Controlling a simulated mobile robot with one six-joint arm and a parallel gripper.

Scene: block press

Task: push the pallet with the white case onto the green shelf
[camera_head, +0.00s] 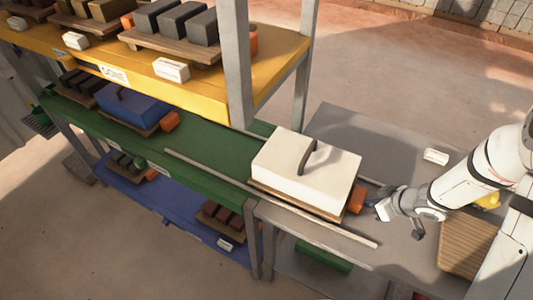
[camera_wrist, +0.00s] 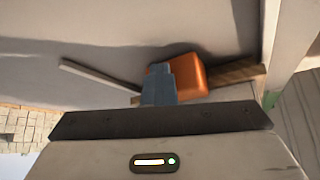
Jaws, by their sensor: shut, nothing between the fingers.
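The white case (camera_head: 305,172) with a dark handle sits on a wooden pallet (camera_head: 290,204). The pallet lies between two rails on the grey table, its left end at the right edge of the green shelf (camera_head: 215,150); I cannot tell how far it overlaps. An orange block (camera_head: 356,199) is at the pallet's right end and also shows in the wrist view (camera_wrist: 190,74). My gripper (camera_head: 380,206) is shut and empty, right beside the orange block. In the wrist view its fingers (camera_wrist: 160,84) overlap the block; contact is unclear.
A blue case (camera_head: 132,106) stands farther left on the green shelf, with room between it and the white case. A grey post (camera_head: 237,70) and the yellow shelf (camera_head: 270,75) rise behind. A ribbed wooden board (camera_head: 466,245) and a small white box (camera_head: 435,156) lie on the table.

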